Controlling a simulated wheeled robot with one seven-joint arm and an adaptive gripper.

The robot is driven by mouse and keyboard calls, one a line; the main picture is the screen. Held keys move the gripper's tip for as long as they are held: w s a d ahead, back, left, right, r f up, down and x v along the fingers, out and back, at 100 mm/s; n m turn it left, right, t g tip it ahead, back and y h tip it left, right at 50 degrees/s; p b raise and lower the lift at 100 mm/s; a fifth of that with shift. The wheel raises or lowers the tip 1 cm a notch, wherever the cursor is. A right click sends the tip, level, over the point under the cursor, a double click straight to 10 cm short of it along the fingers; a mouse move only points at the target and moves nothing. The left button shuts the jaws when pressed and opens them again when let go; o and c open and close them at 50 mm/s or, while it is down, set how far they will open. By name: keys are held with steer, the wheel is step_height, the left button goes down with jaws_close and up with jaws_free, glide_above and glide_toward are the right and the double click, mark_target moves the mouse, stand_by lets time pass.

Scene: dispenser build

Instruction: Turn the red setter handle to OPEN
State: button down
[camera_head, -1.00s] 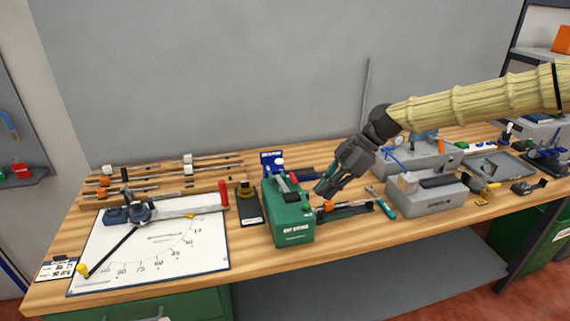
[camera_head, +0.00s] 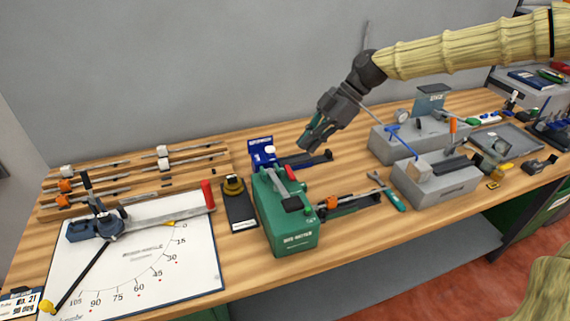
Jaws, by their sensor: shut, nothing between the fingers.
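A red handle (camera_head: 208,194) stands at the right end of a grey metal arm on the white angle board, at the left of the bench. A green box (camera_head: 287,222) stands right of the board, with a grey lever and a little red on its top. No OPEN mark is readable, and I cannot tell which red part is the setter handle. My gripper (camera_head: 310,140) is shut and empty, in the air above the back of the bench, behind and right of the green box. It is well apart from the red handle and touches nothing that I can see.
A blue device (camera_head: 262,152) stands behind the green box, and a black stand (camera_head: 238,205) is left of it. Grey machines (camera_head: 437,182) and a wrench fill the right side. Rods lie on wooden racks at the back left. The bench's front edge is mostly clear.

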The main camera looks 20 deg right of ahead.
mark_target(277, 177)
steer(key=x, duration=0.2)
steer(key=p+x, duration=0.1)
steer(key=x, duration=0.1)
steer(key=p+x, duration=0.1)
steer(key=x, duration=0.1)
steer(key=shift+w+a+f, duration=0.15)
steer(key=shift+w+f, duration=0.2)
steer(key=shift+w+a+f+p, duration=0.25)
steer(key=shift+a+f+p, duration=0.05)
steer(key=shift+f, duration=0.25)
steer(key=shift+w+a+f+p, duration=0.25)
steer(key=shift+a+f, duration=0.05)
steer(key=shift+f, duration=0.2)
steer(key=shift+w+a+f, duration=0.1)
steer(key=shift+f, duration=0.2)
steer(key=shift+s+a+f, duration=0.15)
steer(key=shift+s+a, duration=0.1)
steer(key=shift+s, duration=0.1)
steer(key=shift+w+a+f, duration=0.15)
steer(key=shift+w, duration=0.05)
steer(key=shift+s, duration=0.1)
